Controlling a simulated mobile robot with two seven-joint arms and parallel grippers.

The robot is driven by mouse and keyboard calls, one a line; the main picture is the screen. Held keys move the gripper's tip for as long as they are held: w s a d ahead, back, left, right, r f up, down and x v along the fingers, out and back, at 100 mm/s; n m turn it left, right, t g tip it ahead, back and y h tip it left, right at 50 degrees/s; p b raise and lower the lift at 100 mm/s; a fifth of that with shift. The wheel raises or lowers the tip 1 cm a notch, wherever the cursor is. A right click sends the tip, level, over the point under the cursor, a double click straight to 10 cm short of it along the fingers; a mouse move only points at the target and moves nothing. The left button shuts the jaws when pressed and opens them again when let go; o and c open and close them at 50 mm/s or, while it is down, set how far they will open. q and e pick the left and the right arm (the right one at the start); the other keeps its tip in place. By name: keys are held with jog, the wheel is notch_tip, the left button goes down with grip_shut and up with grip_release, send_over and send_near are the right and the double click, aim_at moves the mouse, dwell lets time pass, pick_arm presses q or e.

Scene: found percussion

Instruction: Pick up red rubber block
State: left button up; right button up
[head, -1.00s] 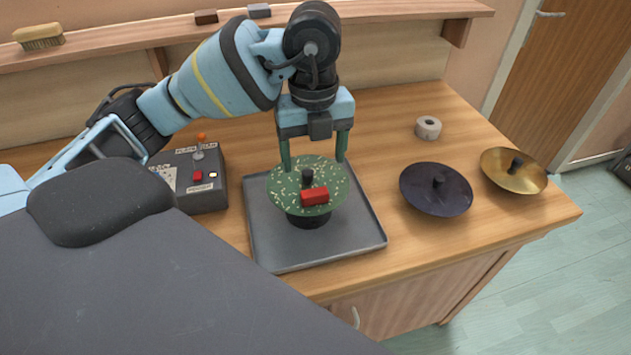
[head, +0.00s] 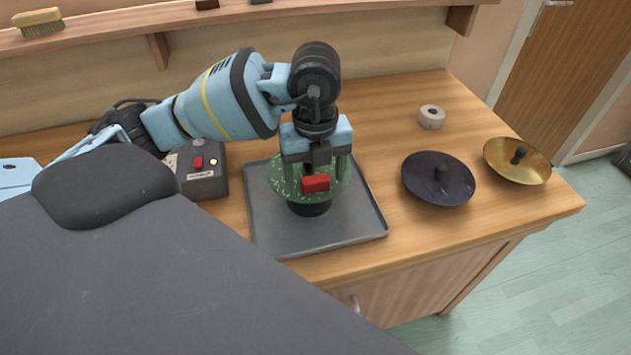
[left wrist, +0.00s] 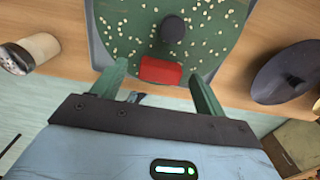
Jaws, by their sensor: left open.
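The red rubber block (head: 316,183) lies on the green speckled disc (head: 283,187), in front of the disc's dark central knob. The disc sits on a dark round base in the grey tray (head: 345,228). My left gripper (head: 316,176) is open and lowered over the disc, with its fingers pointing down. In the left wrist view, the red block (left wrist: 160,71) shows between the two spread green fingers (left wrist: 160,84), just beside the knob (left wrist: 172,29). I cannot tell whether the fingertips touch the disc. My right gripper is not in view.
A dark disc (head: 420,178) and a brass disc (head: 500,165) with knobs lie to the right of the tray. A tape roll (head: 431,117) stands behind them. A grey control box (head: 207,184) stands left of the tray. A shelf (head: 250,14) runs along the back wall.

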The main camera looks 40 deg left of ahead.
pick_arm(q)
jog(key=shift+f, duration=0.2)
jog(key=c, duration=1)
jog(key=shift+c, duration=0.2)
jog(key=shift+r, duration=0.1)
